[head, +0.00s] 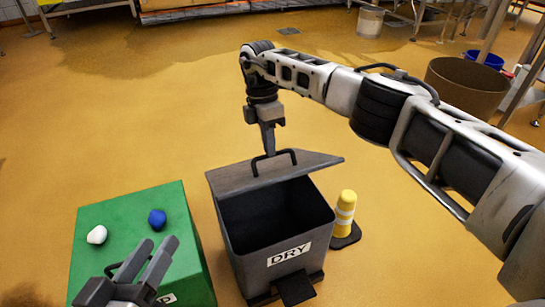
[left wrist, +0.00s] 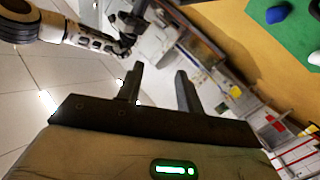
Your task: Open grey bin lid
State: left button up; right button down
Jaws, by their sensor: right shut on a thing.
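The grey bin (head: 247,238) stands on the floor at the centre of the head view, with a "DRY" label on its front and a foot pedal below. Its lid (head: 232,180) is raised and tilted at the back, and the dark inside shows with nothing visible in it. My right gripper (head: 268,150) points down above the lid and is shut on the lid's black handle (head: 290,153). My left gripper (head: 154,246) is at the lower left, in front of the green box, with its fingers apart and empty. The left gripper's fingers also show in the left wrist view (left wrist: 160,74).
A green box (head: 133,213) stands left of the bin, with a white lump (head: 97,235) and a blue lump (head: 157,219) on top. A yellow-and-white post (head: 345,212) stands close to the bin's right side. A brown tub (head: 465,87) is at the upper right. Floor behind the bin is clear.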

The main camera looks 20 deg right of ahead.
jog(key=shift+w+f+t, duration=0.3)
jog(key=shift+w+f, duration=0.15)
jog(key=shift+w, duration=0.3)
pick_arm(q)
jog(key=shift+f, duration=0.1)
pick_arm(e)
jog(key=shift+r, duration=0.1)
pick_arm(q)
jog(key=shift+r, duration=0.35)
pick_arm(e)
jog(key=shift+d, duration=0.1)
jog(key=c, duration=1.5)
grip_release()
jog(key=shift+w+f, duration=0.15)
jog(key=shift+f, duration=0.05)
jog(key=shift+w, duration=0.1)
pick_arm(q)
jog(key=shift+w+f, duration=0.1)
jog(key=shift+f, duration=0.05)
pick_arm(e)
jog(key=shift+r, duration=0.25)
